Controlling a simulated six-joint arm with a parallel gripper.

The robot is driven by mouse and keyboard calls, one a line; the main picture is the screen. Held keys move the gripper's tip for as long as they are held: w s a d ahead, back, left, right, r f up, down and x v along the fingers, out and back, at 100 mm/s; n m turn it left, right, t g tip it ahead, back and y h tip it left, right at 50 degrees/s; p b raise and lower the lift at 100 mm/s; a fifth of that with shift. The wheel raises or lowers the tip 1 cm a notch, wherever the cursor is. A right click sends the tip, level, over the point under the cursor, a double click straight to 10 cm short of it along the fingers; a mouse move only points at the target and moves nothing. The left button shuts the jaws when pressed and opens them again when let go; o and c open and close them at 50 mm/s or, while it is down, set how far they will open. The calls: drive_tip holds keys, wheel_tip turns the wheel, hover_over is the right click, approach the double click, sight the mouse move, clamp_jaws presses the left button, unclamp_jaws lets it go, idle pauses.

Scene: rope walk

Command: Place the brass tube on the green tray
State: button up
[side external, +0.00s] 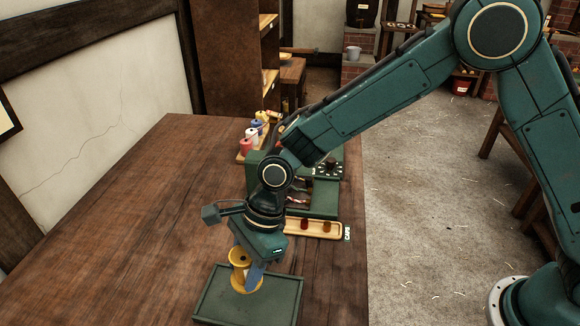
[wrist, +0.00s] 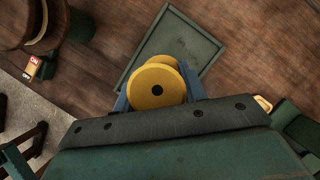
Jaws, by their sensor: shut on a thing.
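My gripper (side external: 248,280) is shut on a yellow, flanged, spool-shaped piece (side external: 239,257) with a dark centre hole. The piece also shows in the wrist view (wrist: 157,86), between the two blue-grey fingers. It looks like a spool rather than a plain tube, and I see no other clear brass tube. The green tray (side external: 293,290) lies on the table at the front of the side view. It also shows in the wrist view (wrist: 190,38), partly hidden behind the piece. The held piece overlaps the tray; I cannot tell whether it touches it.
Behind my gripper stand a green machine (side external: 320,203), a small wooden tray labelled CAPS (side external: 318,231) with small coloured pieces, and a rack of coloured spools (side external: 252,140). A red ON switch (wrist: 34,66) shows in the wrist view. The table's left side (side external: 120,220) is clear.

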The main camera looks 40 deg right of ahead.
drive_tip(key=shift+f, duration=2.7)
drive_tip(key=shift+f, duration=0.15)
drive_tip(key=o, duration=1.1)
drive_tip(key=shift+o, duration=0.2)
drive_tip(key=v, duration=1.2)
drive_tip(key=shift+d+r, duration=0.1)
drive_tip(key=shift+r, duration=0.15)
